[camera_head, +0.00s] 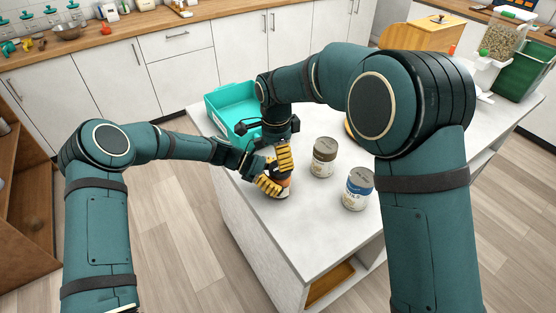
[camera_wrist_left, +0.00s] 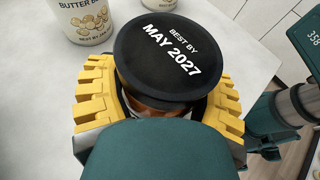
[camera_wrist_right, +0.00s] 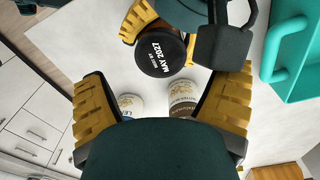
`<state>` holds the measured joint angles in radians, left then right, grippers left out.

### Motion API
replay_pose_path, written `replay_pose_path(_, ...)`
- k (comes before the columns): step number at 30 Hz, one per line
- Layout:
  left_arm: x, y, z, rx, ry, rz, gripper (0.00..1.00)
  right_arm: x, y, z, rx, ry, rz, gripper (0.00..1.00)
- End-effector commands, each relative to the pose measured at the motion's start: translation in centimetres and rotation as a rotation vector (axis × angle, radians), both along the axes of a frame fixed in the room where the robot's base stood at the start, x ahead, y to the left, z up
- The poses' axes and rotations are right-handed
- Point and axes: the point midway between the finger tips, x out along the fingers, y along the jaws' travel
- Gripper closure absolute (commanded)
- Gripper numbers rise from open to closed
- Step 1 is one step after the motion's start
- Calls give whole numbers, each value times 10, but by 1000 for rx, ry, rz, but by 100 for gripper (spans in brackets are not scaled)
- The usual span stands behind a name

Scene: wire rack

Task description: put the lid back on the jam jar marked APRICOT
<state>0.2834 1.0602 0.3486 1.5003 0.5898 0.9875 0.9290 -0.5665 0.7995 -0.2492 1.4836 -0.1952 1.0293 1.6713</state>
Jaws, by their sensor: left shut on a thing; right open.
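My left gripper (camera_head: 273,182) is shut on a jar (camera_head: 284,183) with orange-brown sides, near the counter's front left edge. The jar's label is mostly hidden, so I cannot read its name. In the left wrist view, a black lid (camera_wrist_left: 162,55) reading BEST BY MAY 2027 covers its top. I cannot tell whether the lid is fully tightened. The lid also shows in the right wrist view (camera_wrist_right: 161,54), beyond the fingers. My right gripper (camera_wrist_right: 160,108) is open and empty; in the head view it is just above the left one.
A teal bin (camera_head: 222,103) stands behind on the left. The counter's front right is clear.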

Motion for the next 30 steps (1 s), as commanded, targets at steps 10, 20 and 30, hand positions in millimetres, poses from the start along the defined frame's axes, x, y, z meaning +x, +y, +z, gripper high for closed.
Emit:
replay_pose_path(10, -1, 0, 0, -1, 0, -2, 100, 2, -3, 0, -3, 1, 40, 2)
replay_pose_path(20, 0, -1, 1, -2, -1, -3, 100, 15, -22, 13, -14, -1, 456, 2)
replay_pose_path(30, 0, -1, 1, -2, -1, -3, 100, 25, -37, 26, -25, 10, 1002, 2)
